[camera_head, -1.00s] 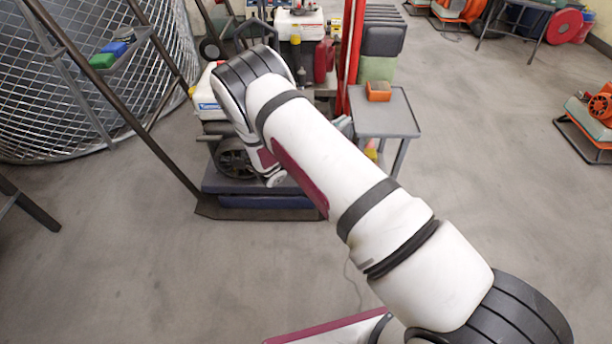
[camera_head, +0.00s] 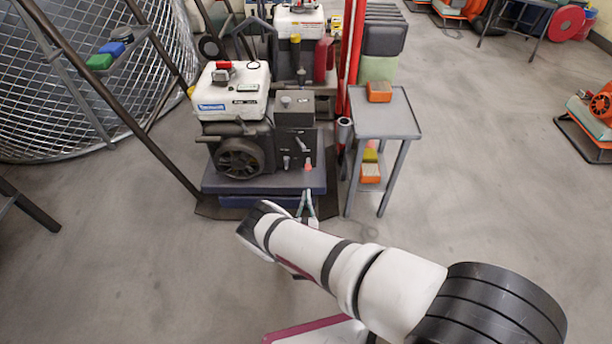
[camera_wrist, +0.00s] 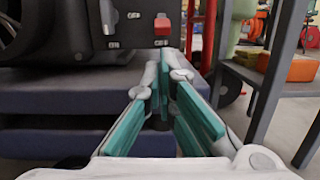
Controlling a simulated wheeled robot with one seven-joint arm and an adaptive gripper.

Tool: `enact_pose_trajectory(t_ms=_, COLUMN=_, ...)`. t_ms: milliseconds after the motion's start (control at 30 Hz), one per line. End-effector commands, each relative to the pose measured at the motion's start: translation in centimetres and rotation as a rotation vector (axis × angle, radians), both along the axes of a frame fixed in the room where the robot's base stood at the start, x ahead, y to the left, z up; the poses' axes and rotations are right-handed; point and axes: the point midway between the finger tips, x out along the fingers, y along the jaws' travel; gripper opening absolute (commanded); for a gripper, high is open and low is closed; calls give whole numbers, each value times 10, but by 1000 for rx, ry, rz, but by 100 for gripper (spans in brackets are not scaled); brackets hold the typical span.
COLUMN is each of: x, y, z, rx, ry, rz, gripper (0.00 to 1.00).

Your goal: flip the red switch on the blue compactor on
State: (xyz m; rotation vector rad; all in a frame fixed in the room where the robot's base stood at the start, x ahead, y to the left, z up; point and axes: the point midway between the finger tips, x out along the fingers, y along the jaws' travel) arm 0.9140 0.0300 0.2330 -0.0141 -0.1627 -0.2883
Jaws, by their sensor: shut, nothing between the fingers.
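The compactor (camera_head: 295,112) is a dark engine-like machine with a white tank, standing on a blue base (camera_head: 265,179). A red switch (camera_wrist: 162,25) sits on its dark front panel in the wrist view, beside a silver lever (camera_wrist: 108,15). In the head view the switch (camera_head: 308,164) is small, at the panel's lower right. My gripper (camera_wrist: 165,60) is shut and empty, its teal fingers meeting just below the switch in the picture. In the head view my gripper (camera_head: 308,195) is in front of the blue base. Contact with the switch is not visible.
A grey side table (camera_head: 400,120) with an orange box (camera_head: 379,91) stands close on the right, its legs near my gripper in the wrist view. A dark slanted frame (camera_head: 110,110) stands left. The floor in front is clear.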

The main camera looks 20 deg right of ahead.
Motion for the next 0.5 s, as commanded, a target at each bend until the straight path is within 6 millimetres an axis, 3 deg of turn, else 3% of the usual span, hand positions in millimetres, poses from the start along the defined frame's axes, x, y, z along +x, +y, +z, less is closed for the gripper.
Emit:
enact_pose_trajectory(t_ms=133, x=-5, y=3, z=-9, rx=-6, ry=12, rz=27, gripper=0)
enact_pose_trajectory(t_ms=500, x=-4, y=2, z=-10, rx=-6, ry=12, rz=27, gripper=0)
